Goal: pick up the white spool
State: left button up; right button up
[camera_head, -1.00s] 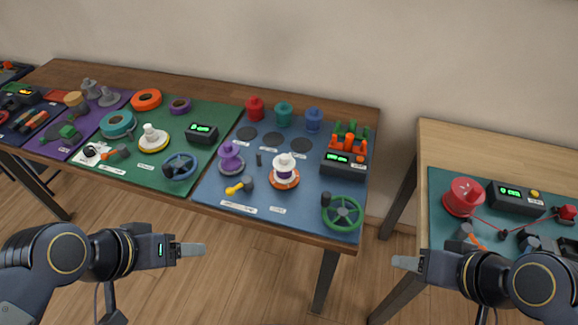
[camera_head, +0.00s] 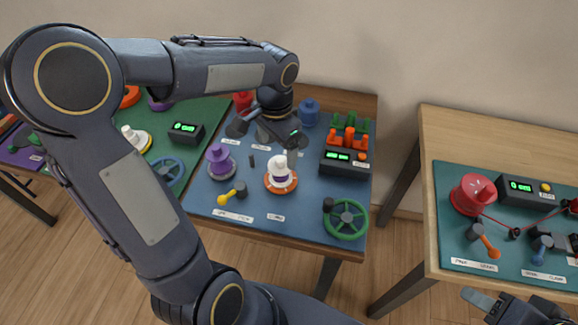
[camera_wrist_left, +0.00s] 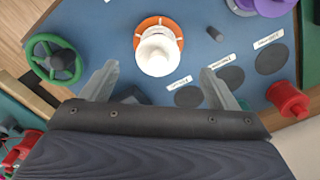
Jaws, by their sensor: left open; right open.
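In the left wrist view the white spool (camera_wrist_left: 157,52) is seen from above, just beyond and between the fingertips. My left gripper (camera_head: 278,146) is open and empty, reaching in from behind the spool, above the mat; whether a finger touches the spool is unclear. It also shows in the left wrist view (camera_wrist_left: 160,70) with both fingers spread. My right gripper (camera_head: 480,300) is open at the lower right, partly cut off.
A purple spool (camera_head: 219,160) stands left of the white one. A green handwheel (camera_head: 345,219) and a black display box (camera_head: 343,162) are to the right. Red (camera_head: 243,101) and blue (camera_head: 309,112) spools stand at the back. My left arm covers much of the left side.

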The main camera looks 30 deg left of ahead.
aim_at(280, 159)
pick_arm(q)
jog(key=f, duration=0.6)
jog(key=shift+w+d, duration=0.15)
jog(key=shift+d, duration=0.05)
jog(key=c, duration=1)
jog(key=shift+r, duration=0.1)
jog(key=shift+c, duration=0.2)
